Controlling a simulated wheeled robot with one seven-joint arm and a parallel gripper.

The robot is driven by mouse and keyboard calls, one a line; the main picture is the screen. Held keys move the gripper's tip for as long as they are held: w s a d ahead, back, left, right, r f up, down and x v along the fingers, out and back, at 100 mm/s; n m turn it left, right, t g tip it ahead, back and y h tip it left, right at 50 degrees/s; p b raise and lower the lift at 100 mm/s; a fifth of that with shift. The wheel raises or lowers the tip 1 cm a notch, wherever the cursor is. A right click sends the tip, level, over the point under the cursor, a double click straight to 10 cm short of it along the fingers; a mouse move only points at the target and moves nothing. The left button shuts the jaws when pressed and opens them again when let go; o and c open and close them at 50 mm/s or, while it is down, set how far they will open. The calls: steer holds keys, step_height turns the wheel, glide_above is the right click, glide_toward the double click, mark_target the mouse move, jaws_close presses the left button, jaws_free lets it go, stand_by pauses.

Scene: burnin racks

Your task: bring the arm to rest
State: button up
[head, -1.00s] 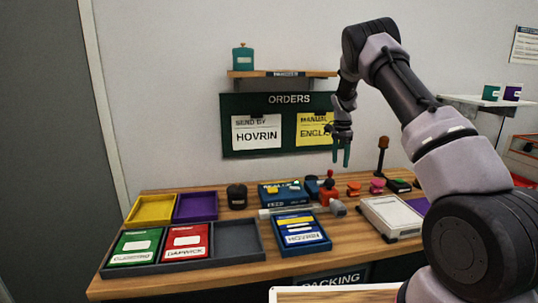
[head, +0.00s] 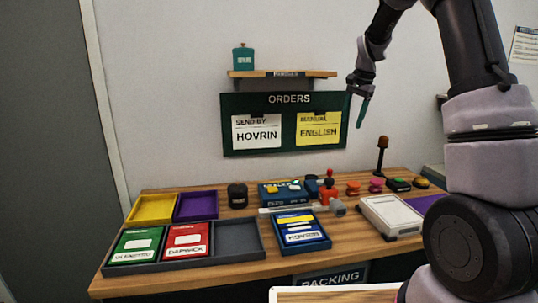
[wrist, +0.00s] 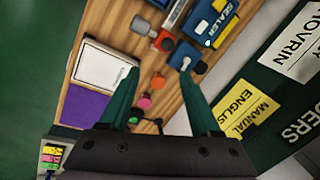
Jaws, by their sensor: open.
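My gripper (head: 360,112) hangs in the air above the back right of the packing bench (head: 280,262), just right of the orders board (head: 285,98) in the head view. Its green fingers point down. In the wrist view the two fingers of my gripper (wrist: 160,95) stand wide apart with nothing between them; the bench top lies well below. My arm rises from the right side of the head view and bends over at the top, partly out of frame.
On the bench stand a tray with green and red cards (head: 185,240), a blue box (head: 300,232), a white scale-like device (head: 390,216), several stamps and a lamp post (head: 381,155). A shelf (head: 280,74) with a teal canister (head: 243,58) is on the wall. Air around my gripper is free.

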steer(key=s+a+r+n+t, duration=0.1)
steer(key=s+r+n, duration=0.1)
steer(key=s+r, duration=0.5)
steer(key=s+a+r+n+t, duration=0.1)
steer(key=s+r, duration=0.3)
steer(key=s, duration=0.6)
steer(key=s+a+n+t, duration=0.1)
steer(key=s+n+t, duration=0.2)
steer(key=s, duration=1.4)
steer(key=shift+s+a+f+y, duration=0.15)
steer(key=shift+a+y, duration=0.1)
steer(key=shift+y, duration=0.05)
